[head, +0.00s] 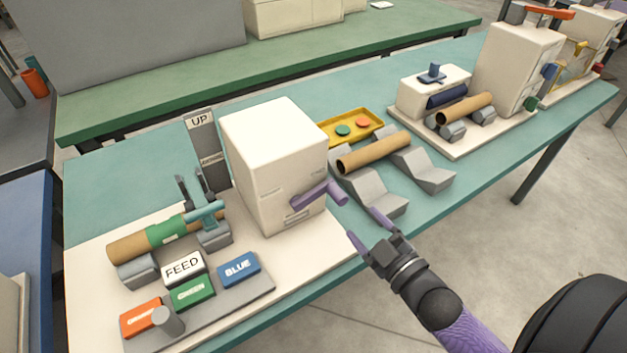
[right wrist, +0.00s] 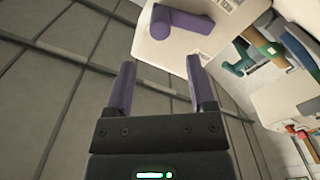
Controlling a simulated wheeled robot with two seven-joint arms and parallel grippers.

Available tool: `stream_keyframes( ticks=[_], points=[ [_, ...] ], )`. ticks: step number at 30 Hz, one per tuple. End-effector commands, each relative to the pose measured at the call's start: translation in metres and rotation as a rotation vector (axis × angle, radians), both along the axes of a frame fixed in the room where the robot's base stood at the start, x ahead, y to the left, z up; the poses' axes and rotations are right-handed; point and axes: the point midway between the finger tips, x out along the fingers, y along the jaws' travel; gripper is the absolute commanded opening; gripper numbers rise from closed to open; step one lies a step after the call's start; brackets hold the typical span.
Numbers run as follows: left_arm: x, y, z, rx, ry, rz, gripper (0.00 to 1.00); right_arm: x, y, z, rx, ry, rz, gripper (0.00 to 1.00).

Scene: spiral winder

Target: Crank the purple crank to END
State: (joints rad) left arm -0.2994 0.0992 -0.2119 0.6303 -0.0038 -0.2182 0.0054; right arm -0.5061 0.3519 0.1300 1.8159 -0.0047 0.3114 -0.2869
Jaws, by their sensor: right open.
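The purple crank (head: 320,194) sticks out from the side of the white winder box (head: 272,155), its handle pointing right and toward me. In the right wrist view the crank (right wrist: 180,22) shows at the top on the pale box face, just beyond the fingers. My right gripper (head: 365,226) is open and empty, with purple fingers, below and to the right of the crank, apart from it. Its two fingers (right wrist: 160,65) stand spread in the wrist view. Small markings on the box are too small to read, and I cannot make out END. My left gripper is not in view.
A cardboard tube with a green band (head: 165,233) lies left of the box. FEED (head: 184,268), GREEN (head: 193,292) and BLUE (head: 239,269) blocks are in front. A grey cradle (head: 435,172) with a tube (head: 373,153) and a yellow tray (head: 336,134) stand right.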

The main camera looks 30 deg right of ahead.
Motion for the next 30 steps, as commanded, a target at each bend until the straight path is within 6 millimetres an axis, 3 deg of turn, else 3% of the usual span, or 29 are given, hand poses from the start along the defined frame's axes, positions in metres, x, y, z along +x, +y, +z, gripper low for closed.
stream_keyframes(
  ticks=[6,12,24,30],
  points=[
    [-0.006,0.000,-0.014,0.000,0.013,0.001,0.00,0.049,0.004,-0.004,0.001,-0.001,0.000,0.71],
    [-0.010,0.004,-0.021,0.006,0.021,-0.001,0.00,0.083,0.006,-0.004,0.004,0.003,-0.002,0.71],
    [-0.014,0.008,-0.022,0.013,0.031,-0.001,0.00,0.093,0.007,-0.003,0.004,0.006,-0.002,0.71],
    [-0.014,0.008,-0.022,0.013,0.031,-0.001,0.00,0.093,0.007,-0.003,0.004,0.006,-0.002,0.28]
  ],
)
